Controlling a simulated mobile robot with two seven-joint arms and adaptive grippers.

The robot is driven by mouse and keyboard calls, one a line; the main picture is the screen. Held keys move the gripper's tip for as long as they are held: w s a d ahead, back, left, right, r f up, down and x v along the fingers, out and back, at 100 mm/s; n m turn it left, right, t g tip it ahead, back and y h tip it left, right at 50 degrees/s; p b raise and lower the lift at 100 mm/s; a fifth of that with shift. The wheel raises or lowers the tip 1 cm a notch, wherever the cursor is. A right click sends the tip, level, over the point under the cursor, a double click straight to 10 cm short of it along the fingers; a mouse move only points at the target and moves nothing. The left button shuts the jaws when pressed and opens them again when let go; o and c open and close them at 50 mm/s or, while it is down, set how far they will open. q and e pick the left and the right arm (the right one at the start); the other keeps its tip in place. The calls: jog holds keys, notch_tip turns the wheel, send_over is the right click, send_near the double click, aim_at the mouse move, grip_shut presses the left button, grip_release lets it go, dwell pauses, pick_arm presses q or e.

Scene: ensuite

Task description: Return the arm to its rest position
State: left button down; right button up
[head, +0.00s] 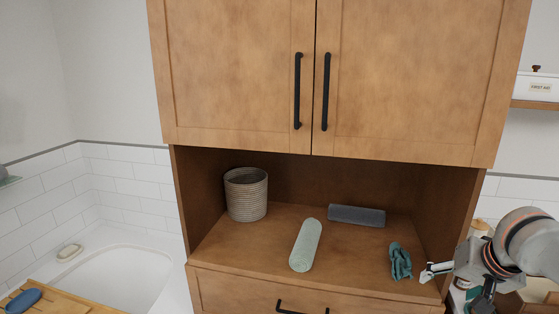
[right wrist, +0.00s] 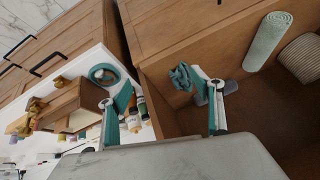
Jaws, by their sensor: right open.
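My right gripper (head: 452,288) is at the right front edge of the cabinet's open niche (head: 345,258). In the right wrist view its two fingers (right wrist: 162,98) stand wide apart with nothing held between them. A crumpled teal cloth (head: 400,262) lies on the niche floor just left of the gripper. In the right wrist view the cloth (right wrist: 184,77) shows close beside one fingertip; I cannot tell whether they touch. My left gripper is not in view.
On the niche floor are a woven basket (head: 246,194), a pale green rolled towel (head: 305,245) and a grey roll (head: 357,215). Closed cabinet doors (head: 235,80) hang above. Bottles and a wooden box (right wrist: 72,105) crowd the area right of the cabinet. A bathtub (head: 115,278) is at left.

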jog(key=a+f+n+t+y, duration=0.2)
jog(key=a+f+n+y, duration=0.3)
jog(key=a+f, duration=1.2)
jog(key=s+d+f+n+t+h, duration=0.1)
jog(key=s+f+n, duration=0.3)
jog(key=s+f, duration=1.5)
jog(key=shift+d+t+h, duration=0.35)
jog(key=shift+t+h, duration=0.25)
jog(key=shift+h, duration=0.3)
